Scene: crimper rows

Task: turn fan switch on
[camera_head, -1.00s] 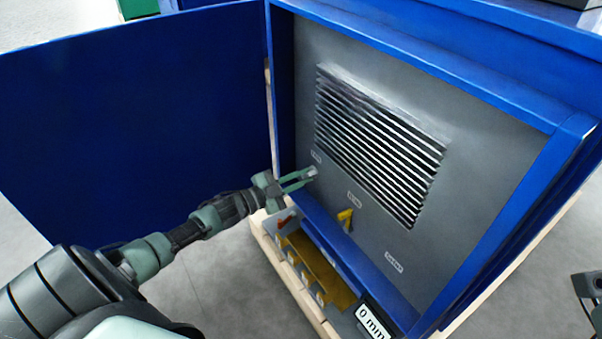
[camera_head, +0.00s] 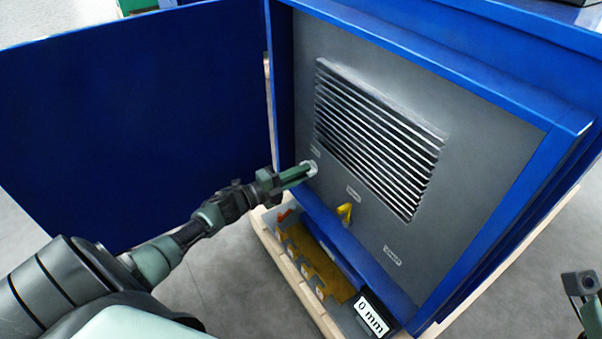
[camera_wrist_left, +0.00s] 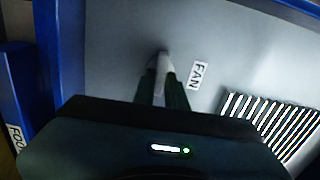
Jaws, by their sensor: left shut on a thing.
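The grey panel (camera_head: 470,135) sits inside the open blue cabinet. My left gripper (camera_head: 312,168) is at the panel's left side, just below the left end of the vent. In the left wrist view its fingers (camera_wrist_left: 162,80) are shut on a pale grey switch knob (camera_wrist_left: 163,62) on the panel. The FAN label (camera_wrist_left: 198,75) is just right of the fingers. The fingers hide much of the knob, so its setting cannot be told. Part of my right gripper (camera_head: 582,285) shows at the right edge, away from the cabinet; its jaws are unclear.
The slatted vent (camera_head: 380,140) is right of my left gripper. A yellow switch (camera_head: 345,214) sits lower on the panel. The blue door (camera_head: 130,125) stands open at the left. A "0 mm" display (camera_head: 372,315) and a yellow-brown holder (camera_head: 318,272) are below the panel.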

